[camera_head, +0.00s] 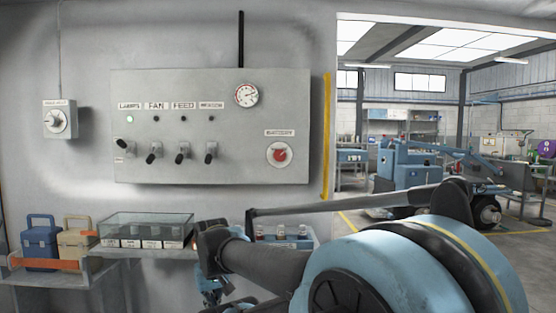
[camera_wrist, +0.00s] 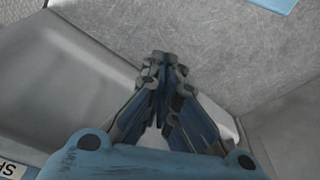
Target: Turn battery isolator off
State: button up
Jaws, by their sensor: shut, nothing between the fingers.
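The battery isolator (camera_head: 280,154) is a round dial with a red knob under a BATTERY label, at the lower right of the grey wall panel (camera_head: 240,120). My gripper (camera_wrist: 160,58) is shut and empty in the wrist view, its fingertips together over a grey scuffed surface. In the head view the end of my arm is low, below the panel near the bench, and well apart from the isolator. The isolator does not show in the wrist view. My arm covers part of the bench but not the isolator.
The panel also holds a gauge (camera_head: 246,95), a lit green lamp (camera_head: 130,119) and several black-handled switches. A clear-lidded case (camera_head: 146,228) and a blue box (camera_head: 41,243) stand on the bench below. A small switch box (camera_head: 60,119) hangs at left. The space before the panel is free.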

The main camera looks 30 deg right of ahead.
jog(key=o, duration=0.4)
jog(key=shift+s+d+r, duration=0.1)
jog(key=shift+s+r, duration=0.1)
jog(key=o, duration=1)
jog(key=shift+m+t+h, duration=0.5)
jog(key=shift+m+t, duration=0.2)
jog(key=w+d, duration=0.1)
jog(key=w+d+r, duration=0.1)
jog(key=w, duration=0.1)
jog(key=shift+d, duration=0.3)
jog(key=shift+c, duration=0.2)
jog(key=shift+o, duration=0.2)
jog(key=w+d+r+m+t+h, duration=0.1)
jog(key=w+d+r+m+t, duration=0.1)
jog(key=w+d, duration=0.2)
jog(key=shift+w+d+r+h, duration=0.2)
jog(key=shift+w+d+h, duration=0.2)
jog(key=shift+d, duration=0.2)
jog(key=m+t+h, duration=0.2)
jog(key=t+h, duration=0.5)
jog(key=t, duration=0.8)
send_near(279, 156)
jog(key=x, duration=1)
